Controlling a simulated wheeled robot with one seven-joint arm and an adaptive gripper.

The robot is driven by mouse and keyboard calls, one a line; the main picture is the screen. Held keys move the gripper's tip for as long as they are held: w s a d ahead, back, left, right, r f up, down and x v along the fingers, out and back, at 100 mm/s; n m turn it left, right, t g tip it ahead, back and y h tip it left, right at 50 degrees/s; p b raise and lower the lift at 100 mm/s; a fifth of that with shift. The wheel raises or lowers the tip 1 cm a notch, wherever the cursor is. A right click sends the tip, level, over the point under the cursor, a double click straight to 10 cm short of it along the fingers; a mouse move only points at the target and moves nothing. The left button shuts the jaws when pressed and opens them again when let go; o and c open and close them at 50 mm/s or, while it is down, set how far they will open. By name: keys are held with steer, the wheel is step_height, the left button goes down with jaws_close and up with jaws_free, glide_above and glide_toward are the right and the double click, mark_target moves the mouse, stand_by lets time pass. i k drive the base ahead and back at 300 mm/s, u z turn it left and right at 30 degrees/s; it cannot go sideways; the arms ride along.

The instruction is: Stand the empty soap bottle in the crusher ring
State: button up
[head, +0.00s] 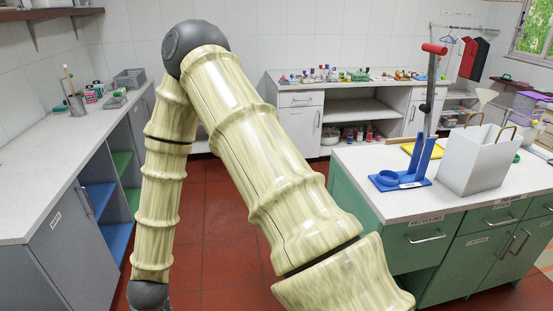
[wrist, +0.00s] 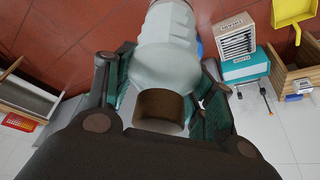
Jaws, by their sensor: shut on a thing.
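My gripper (wrist: 166,85) is shut on a pale, translucent soap bottle (wrist: 167,48) in the wrist view. Its dark fingers with teal pads press on the two sides of the bottle. The bottle reaches past the top edge of the view, so its far end is cut off. In the head view the gripper and bottle are out of sight. The crusher (head: 412,170) stands on the green counter at the right, with a blue base, an upright post and a red handle. Its blue ring (head: 386,178) sits at the left of the base and looks empty, apart from the bottle.
A white paper bag (head: 474,160) stands close to the right of the crusher, and a yellow item (head: 423,148) lies behind it. The white worktop (head: 365,160) is bare at the crusher's left. My arm crosses the middle of the head view. Red floor (head: 225,215) lies between counters.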

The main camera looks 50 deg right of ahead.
mark_target(388, 181)
steer(key=z, duration=0.5)
steer(key=i, duration=0.85)
steer(key=z, duration=1.3)
steer(key=i, duration=0.4)
steer(key=z, duration=0.35)
